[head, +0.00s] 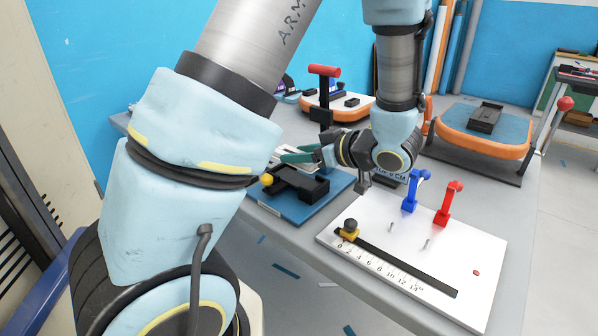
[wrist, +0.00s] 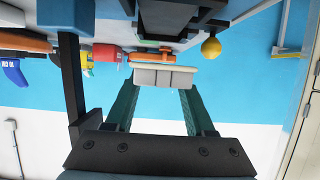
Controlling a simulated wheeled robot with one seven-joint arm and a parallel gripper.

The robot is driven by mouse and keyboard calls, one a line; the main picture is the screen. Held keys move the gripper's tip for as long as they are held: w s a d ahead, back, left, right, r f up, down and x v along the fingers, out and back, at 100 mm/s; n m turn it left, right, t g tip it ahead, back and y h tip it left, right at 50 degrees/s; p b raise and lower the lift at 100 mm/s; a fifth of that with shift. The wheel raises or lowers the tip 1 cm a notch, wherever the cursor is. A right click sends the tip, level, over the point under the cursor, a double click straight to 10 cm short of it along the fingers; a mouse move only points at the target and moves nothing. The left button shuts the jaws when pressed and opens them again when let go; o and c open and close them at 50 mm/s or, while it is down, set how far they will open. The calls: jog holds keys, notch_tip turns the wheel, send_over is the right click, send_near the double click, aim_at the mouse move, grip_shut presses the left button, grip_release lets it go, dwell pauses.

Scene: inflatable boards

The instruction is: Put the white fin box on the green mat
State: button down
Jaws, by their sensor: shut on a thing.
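My gripper (wrist: 165,95) has green fingers and is shut on a pale grey-white box (wrist: 165,76), which I take to be the white fin box. The box spans the gap between the fingertips in the wrist view. In the head view my gripper (head: 298,155) is above the far-left part of the table, by a black fixture (head: 297,186) on a blue base. The box is mostly hidden there by the arm and fingers. I cannot make out a green mat in either view.
The fixture has a yellow ball knob (head: 267,180). A white board (head: 440,240) with a ruler slot, a blue clamp (head: 411,192) and a red clamp (head: 447,203) lies at the right front. An orange-edged blue board (head: 485,130) stands behind. A red-handled tool (head: 323,85) rises near the gripper.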

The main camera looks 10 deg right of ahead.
aim_at(299, 180)
jog(key=shift+f+p, duration=0.5)
jog(key=shift+f, duration=1.65)
jog(key=shift+f, duration=0.15)
jog(key=shift+c, duration=1.3)
grip_release()
jog(key=shift+f+b, duration=0.2)
jog(key=shift+b, duration=0.5)
